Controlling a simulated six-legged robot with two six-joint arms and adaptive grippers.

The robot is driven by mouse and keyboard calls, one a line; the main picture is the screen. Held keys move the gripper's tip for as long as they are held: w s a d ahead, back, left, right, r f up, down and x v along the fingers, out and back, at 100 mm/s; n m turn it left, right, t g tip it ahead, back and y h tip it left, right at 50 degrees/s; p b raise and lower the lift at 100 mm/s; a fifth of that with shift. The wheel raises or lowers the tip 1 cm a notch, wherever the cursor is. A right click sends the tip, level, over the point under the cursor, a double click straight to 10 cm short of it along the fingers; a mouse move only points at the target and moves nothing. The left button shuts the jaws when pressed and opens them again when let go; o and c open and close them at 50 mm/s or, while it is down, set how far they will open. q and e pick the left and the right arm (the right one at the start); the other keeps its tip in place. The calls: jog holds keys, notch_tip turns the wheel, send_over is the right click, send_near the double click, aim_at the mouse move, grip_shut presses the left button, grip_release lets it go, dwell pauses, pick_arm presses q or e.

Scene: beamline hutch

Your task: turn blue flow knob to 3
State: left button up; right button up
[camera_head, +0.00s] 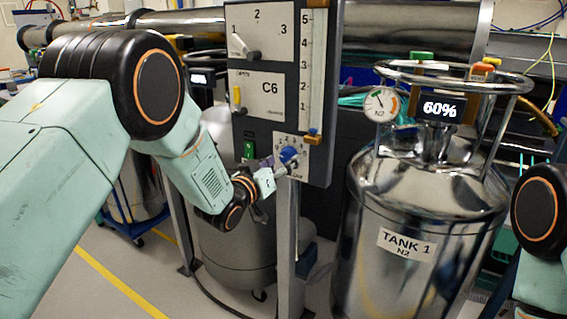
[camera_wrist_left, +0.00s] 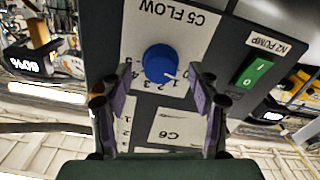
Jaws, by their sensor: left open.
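The blue flow knob (camera_head: 289,155) is at the lower edge of a grey upright panel in the head view. In the left wrist view the blue knob (camera_wrist_left: 159,62) sits on a white plate (camera_wrist_left: 185,28) marked C5 FLOW, which appears upside down. A white pointer mark on the knob points to the lower right there. I cannot tell for certain which number it meets. My left gripper (camera_head: 268,176) is just in front of the knob. Its open fingers (camera_wrist_left: 157,88) stand apart on either side of the knob's lower area, with nothing held. My right gripper is out of view.
A green N2 PUMP switch (camera_wrist_left: 255,72) is close to the knob on the panel. A C6 plate (camera_head: 268,88) and a vertical scale (camera_head: 312,65) are above it. A steel tank (camera_head: 425,210) marked TANK 1 stands right of the panel, with a 60% display (camera_head: 439,109).

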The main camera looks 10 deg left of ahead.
pick_arm(q)
jog(key=shift+x, duration=0.8)
jog(key=c, duration=1.2)
